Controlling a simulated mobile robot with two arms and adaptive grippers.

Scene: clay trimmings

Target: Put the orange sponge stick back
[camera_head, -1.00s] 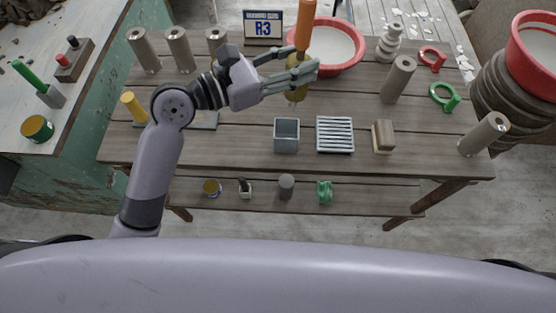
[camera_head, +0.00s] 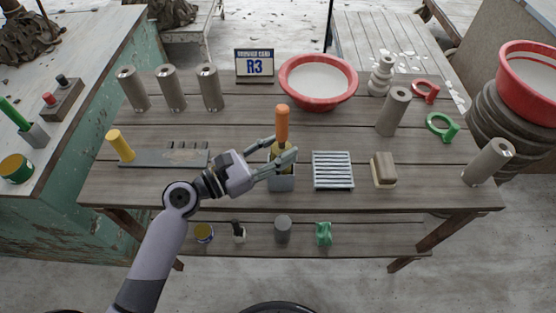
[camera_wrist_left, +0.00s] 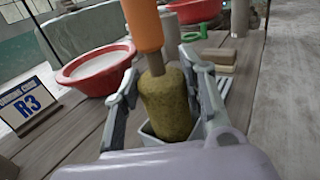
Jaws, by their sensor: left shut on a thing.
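The orange sponge stick (camera_head: 282,124) stands upright, orange handle up, with its olive sponge end lower down. In the left wrist view the sponge end (camera_wrist_left: 168,106) is between my left fingers, over or in the mouth of the grey square cup (camera_wrist_left: 150,135). The grey cup (camera_head: 281,184) stands on the table in the head view. My left gripper (camera_head: 284,152) is shut on the stick. How deep the sponge sits in the cup is partly hidden by the fingers. My right gripper is not in view.
A slatted white rack (camera_head: 333,171) and a brown block brush (camera_head: 384,170) are right of the cup. A red bowl (camera_head: 318,107) and the R3 sign (camera_head: 254,65) stand behind. A grey tool rest (camera_head: 165,158) lies left, and several grey cylinders stand around.

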